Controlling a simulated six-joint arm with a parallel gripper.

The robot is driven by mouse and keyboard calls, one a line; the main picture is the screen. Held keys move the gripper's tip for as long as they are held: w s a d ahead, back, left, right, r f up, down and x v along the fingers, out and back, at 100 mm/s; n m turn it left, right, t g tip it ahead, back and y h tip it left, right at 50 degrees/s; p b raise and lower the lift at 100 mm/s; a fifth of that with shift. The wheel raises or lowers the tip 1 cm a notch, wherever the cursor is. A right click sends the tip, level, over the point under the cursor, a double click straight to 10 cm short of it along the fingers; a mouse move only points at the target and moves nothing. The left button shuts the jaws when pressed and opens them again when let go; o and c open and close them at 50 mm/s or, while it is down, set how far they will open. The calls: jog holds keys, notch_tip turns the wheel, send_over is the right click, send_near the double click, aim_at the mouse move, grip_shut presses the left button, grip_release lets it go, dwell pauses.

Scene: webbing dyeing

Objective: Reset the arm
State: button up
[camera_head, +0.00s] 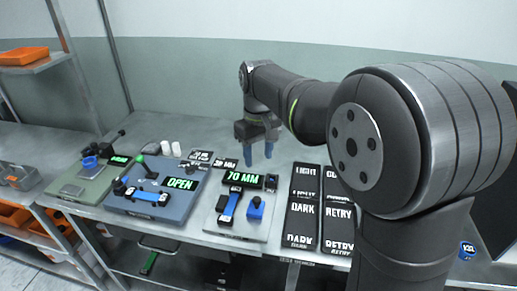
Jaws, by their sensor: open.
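My gripper (259,156) hangs from my arm above the middle of the metal table, with its two blue fingers pointing down. The fingers are apart and nothing shows between them. It is behind and a little right of the grey station (241,219) with the green "70 MM" display (244,179). Whether the fingertips touch anything below cannot be told. My arm's large grey joint covers the right side of the view.
A blue station (130,206) with an "OPEN" display (181,183) and a green station (70,188) stand left. Black cards (303,214) marked LIGHT, DARK and RETRY lie right of the gripper. White cylinders (165,148) stand behind. An orange bin (24,56) sits on the left shelf.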

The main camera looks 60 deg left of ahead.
aim_at(255, 198)
jog(key=shift+r, duration=0.7)
jog(key=f, duration=1.7)
jog(key=shift+s+a+f, duration=0.25)
jog(key=shift+s+a, duration=0.25)
